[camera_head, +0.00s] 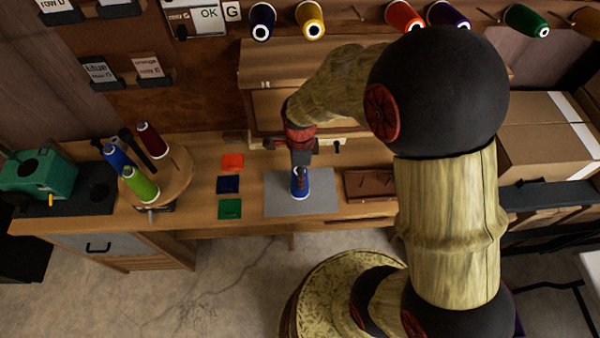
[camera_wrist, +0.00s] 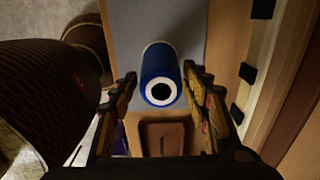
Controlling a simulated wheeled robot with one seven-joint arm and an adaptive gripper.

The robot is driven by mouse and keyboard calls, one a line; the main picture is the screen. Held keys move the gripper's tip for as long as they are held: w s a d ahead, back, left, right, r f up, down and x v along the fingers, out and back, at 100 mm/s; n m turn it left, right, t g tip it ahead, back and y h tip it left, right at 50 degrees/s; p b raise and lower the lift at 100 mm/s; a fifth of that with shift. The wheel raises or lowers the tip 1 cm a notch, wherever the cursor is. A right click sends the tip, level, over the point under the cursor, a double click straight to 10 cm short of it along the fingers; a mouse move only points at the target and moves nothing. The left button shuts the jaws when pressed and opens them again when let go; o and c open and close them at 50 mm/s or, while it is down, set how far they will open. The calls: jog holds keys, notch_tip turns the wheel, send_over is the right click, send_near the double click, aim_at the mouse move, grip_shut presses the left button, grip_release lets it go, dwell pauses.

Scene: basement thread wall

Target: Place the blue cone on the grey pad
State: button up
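The blue cone (camera_head: 301,189) is upright over the grey pad (camera_head: 323,199) on the bench and appears to stand on it. In the wrist view the blue cone (camera_wrist: 159,72) shows its white-rimmed top, with the grey pad (camera_wrist: 125,25) behind it. My gripper (camera_head: 300,172) is directly above the cone, pointing down. In the wrist view the fingers of my gripper (camera_wrist: 160,75) are spread on either side of the cone, with a narrow gap visible at each side. The exact contact under the cone is hidden.
A round wooden stand (camera_head: 165,185) with blue, green and dark red cones is at left. Orange (camera_head: 232,161), dark blue (camera_head: 228,184) and green (camera_head: 230,208) squares lie left of the pad. A brown tray (camera_head: 366,184) is close at right. A wooden cabinet (camera_head: 270,107) stands behind.

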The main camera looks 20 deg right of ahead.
jog(key=shift+o, duration=1.1)
jog(key=s+r+n+t+p, duration=0.1)
jog(key=s+r+n+p, duration=0.3)
jog(key=r, duration=0.8)
jog(key=s+r+n+t+b, duration=0.15)
jog(key=r+n, duration=0.45)
jog(key=r, duration=0.6)
jog(key=s+r+n+t, duration=0.3)
jog(key=s+r+n, duration=0.3)
jog(key=n, duration=0.5)
jog(key=shift+s+n, duration=0.3)
jog(key=shift+s, duration=1)
